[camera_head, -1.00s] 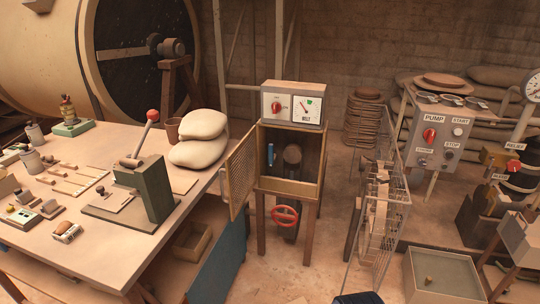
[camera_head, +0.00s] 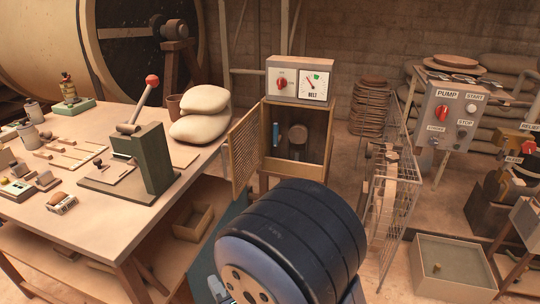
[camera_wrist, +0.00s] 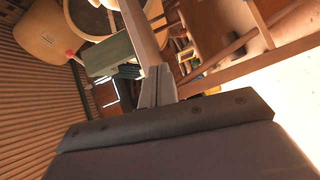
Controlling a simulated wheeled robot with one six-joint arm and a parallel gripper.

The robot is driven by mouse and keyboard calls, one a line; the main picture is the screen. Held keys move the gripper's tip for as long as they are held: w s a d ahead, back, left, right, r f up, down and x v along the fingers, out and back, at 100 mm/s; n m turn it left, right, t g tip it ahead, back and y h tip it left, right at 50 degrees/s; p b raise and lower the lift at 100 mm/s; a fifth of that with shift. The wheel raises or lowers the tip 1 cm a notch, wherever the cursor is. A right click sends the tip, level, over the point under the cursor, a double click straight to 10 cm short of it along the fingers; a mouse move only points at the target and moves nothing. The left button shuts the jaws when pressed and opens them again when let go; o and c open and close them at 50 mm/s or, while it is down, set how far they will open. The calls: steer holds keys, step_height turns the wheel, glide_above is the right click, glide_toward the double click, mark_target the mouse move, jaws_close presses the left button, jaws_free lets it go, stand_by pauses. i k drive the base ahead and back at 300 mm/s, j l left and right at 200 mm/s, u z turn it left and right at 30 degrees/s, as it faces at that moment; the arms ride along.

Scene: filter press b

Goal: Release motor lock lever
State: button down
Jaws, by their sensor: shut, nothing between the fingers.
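An open wooden cabinet (camera_head: 322,180) stands in the middle of the head view, its mesh door (camera_head: 246,150) swung out to the left. Inside are a small upright blue handle (camera_head: 276,134) and a dark round motor-like part (camera_head: 297,137). The blue handle may be the motor lock lever; no label on it is readable. My gripper (camera_wrist: 157,84) shows in the wrist view with its grey fingers together and nothing between them. The head view shows my dark arm link low in front of the cabinet, but not the fingertips. No contact with the handle is visible.
A box with a red knob and BELT dial (camera_head: 300,80) tops the cabinet. A workbench (camera_head: 100,235) with a red-knobbed lever press (camera_head: 155,160) is left. A wire cage (camera_head: 398,205), PUMP panel (camera_head: 455,112) and open tray (camera_head: 455,280) are right.

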mark_target(277, 138)
steer(key=i+j+z, duration=0.35)
steer(key=i, duration=0.25)
steer(key=i+j+z, duration=0.75)
steer(key=i+j, duration=0.25)
steer(key=j, duration=0.15)
